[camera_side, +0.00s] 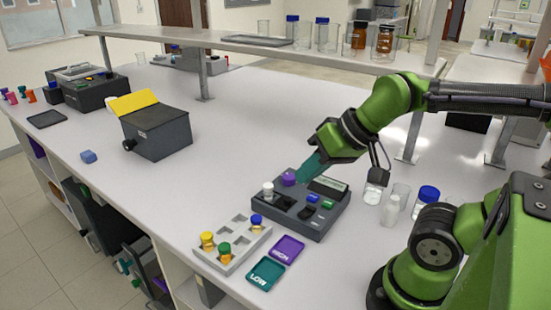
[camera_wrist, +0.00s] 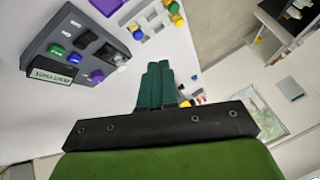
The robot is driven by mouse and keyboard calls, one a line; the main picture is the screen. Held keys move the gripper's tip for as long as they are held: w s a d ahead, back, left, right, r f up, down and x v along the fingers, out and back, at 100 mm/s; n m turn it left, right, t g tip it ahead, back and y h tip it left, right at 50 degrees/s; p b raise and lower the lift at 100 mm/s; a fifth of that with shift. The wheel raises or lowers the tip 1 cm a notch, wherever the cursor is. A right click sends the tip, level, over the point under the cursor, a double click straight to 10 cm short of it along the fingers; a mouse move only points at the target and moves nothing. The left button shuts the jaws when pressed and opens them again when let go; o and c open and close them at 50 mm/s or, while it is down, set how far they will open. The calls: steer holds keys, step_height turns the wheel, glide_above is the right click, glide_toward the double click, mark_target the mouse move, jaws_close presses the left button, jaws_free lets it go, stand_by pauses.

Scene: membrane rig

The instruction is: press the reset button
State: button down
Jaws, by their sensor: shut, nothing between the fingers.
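The grey rig box (camera_side: 300,226) sits on the white bench and also shows at upper left in the wrist view (camera_wrist: 45,40). On it are a blue button (camera_side: 312,198), a green button (camera_side: 327,204), a purple knob (camera_side: 288,178), a white knob (camera_side: 268,187) and a small display (camera_side: 328,186). I cannot read which button is reset. My gripper (camera_side: 301,195) has teal fingers, shut and empty, pointing down over the box in the side view. In the wrist view the fingertips (camera_wrist: 158,65) appear right of the box. Contact cannot be told.
A grey rack (camera_side: 230,262) with colored-capped vials and the HIGH (camera_side: 287,250) and LOW (camera_side: 265,273) trays lie in front. A blue-capped bottle (camera_side: 425,200) and glassware stand right of the box. A box with a yellow lid (camera_side: 158,135) is farther left. The bench between is clear.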

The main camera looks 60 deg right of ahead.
steer(key=m+y, duration=0.4)
steer(key=m, duration=1.1)
glide_above(317, 197)
step_height(317, 197, down, 8)
steer(key=shift+f, duration=0.2)
steer(key=shift+w, duration=0.1)
steer(key=shift+f, duration=4.45)
